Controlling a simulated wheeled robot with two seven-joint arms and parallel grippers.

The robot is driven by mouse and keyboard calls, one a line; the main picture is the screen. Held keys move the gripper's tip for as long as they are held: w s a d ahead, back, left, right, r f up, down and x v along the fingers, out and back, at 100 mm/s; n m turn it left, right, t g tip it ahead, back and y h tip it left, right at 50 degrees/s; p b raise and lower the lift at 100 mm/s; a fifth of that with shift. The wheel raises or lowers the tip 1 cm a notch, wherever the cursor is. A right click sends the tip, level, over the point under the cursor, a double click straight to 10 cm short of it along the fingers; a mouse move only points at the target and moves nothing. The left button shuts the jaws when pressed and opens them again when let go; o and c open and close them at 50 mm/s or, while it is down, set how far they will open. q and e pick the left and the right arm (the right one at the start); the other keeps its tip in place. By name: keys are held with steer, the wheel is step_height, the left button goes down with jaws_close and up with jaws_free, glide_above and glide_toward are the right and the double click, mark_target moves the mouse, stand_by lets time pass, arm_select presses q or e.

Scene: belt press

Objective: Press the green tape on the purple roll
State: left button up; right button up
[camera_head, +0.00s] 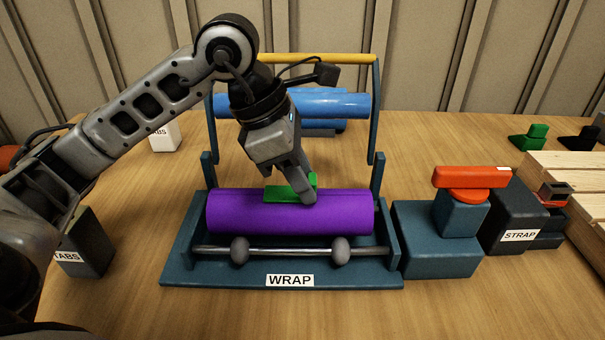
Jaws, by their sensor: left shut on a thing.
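The purple roll (255,216) lies sideways in the blue-grey stand labelled WRAP. The green tape (277,195) is at the upper back side of the roll, near its middle. My left gripper (308,195) points down from above and is shut on the green tape, its fingers hiding part of it. The tape seems to touch or nearly touch the roll; I cannot tell which. My right gripper is not in view.
A metal rod with two grey knobs (340,250) runs in front of the roll. Behind stands a frame with a yellow bar (320,58) and blue rolls (335,104). A red-handled device (470,178), a STRAP box (515,222) and wooden slats (570,170) stand right. The front table is clear.

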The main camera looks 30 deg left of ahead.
arm_select(q)
steer(key=shift+s+f, duration=0.1)
steer(key=shift+f, duration=0.1)
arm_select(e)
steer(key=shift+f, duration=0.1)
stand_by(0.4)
arm_select(q)
steer(key=o, duration=1)
steer(key=shift+r, duration=0.1)
steer(key=shift+w+v, duration=0.25)
steer(key=shift+v, duration=0.95)
steer(key=shift+p+v, duration=0.65)
steer(key=shift+v, duration=6.15)
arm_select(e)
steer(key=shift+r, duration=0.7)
arm_select(q)
steer(key=shift+s+a, duration=0.1)
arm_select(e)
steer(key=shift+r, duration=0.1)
